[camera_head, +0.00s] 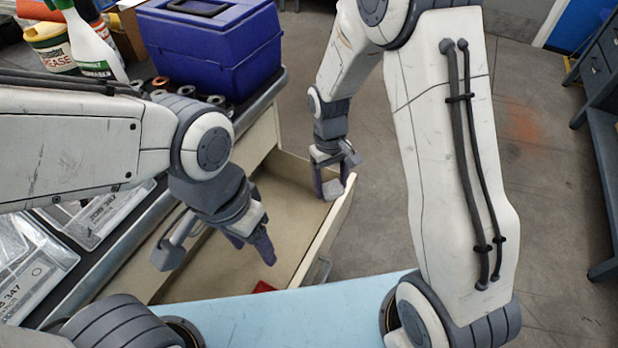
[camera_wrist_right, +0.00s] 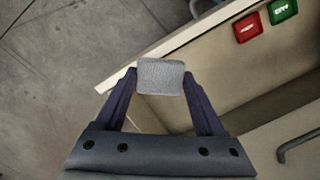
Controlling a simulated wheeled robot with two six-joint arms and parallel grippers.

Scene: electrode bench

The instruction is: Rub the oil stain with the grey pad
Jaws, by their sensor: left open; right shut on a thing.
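The grey pad (camera_wrist_right: 160,76) is between the fingertips of my right gripper (camera_wrist_right: 160,82) in the right wrist view. In the head view the pad (camera_head: 333,189) is a small light patch at the tips of my right gripper (camera_head: 332,184), by the far right corner of the open drawer (camera_head: 322,243). The pad overlaps the drawer's edge in the wrist view; I cannot tell whether it touches. My left gripper (camera_head: 252,248) is open and empty, over the drawer. I cannot make out an oil stain in either view.
A red block (camera_wrist_right: 247,27) and a green block (camera_wrist_right: 282,10) lie in the drawer. A blue toolbox (camera_head: 215,50), a spray bottle (camera_head: 92,45) and a grease tub (camera_head: 50,48) stand on the bench. An orange patch (camera_head: 523,120) marks the floor at right.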

